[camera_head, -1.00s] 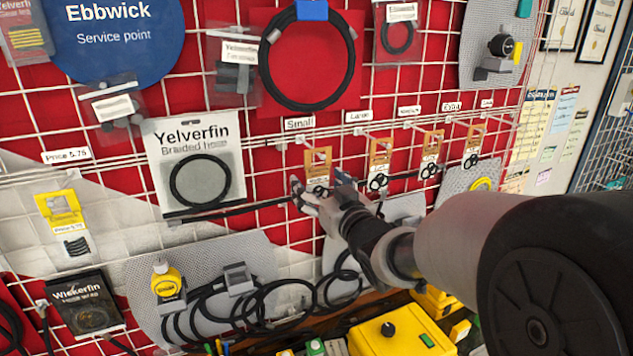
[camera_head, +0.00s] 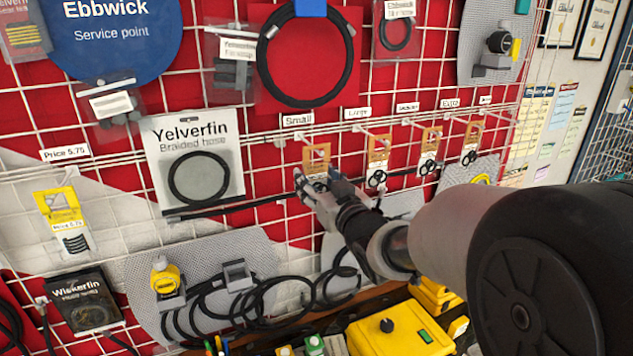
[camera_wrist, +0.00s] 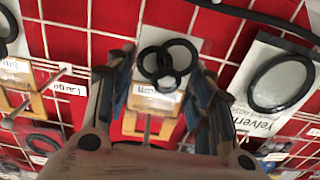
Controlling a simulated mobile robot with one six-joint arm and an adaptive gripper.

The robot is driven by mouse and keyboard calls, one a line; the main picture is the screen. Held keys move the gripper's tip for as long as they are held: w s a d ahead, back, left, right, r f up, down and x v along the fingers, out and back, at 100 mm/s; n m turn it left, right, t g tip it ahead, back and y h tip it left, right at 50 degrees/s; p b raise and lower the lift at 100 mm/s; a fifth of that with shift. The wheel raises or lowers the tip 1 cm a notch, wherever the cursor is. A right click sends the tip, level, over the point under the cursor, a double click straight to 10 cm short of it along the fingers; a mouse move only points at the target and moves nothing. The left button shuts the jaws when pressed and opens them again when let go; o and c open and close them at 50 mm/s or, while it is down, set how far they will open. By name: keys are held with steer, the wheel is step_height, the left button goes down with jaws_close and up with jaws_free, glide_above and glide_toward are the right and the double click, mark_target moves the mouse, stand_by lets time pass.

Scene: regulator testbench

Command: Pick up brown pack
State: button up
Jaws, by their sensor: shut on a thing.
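A brown pack (camera_head: 316,155), a brown card with black rings on its lower part, hangs on the hook under the "Small" label at the left end of a row of similar packs. My gripper (camera_head: 318,178) is at its lower part, shut on it. In the wrist view the brown pack (camera_wrist: 155,98) sits between the two fingers of my gripper (camera_wrist: 160,75), with its three black rings showing beyond the fingertips. The fingers hide part of the pack's edges.
Other brown packs (camera_head: 378,160) hang close to the right on their own hooks. A Yelverfin hose pack (camera_head: 193,168) hangs to the left. Hooks and labels stick out from the white wire grid. Yellow boxes (camera_head: 388,330) stand below.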

steer(key=shift+r, duration=0.5)
steer(key=b+v, duration=0.1)
steer(key=v, duration=1.7)
steer(key=shift+r, duration=0.25)
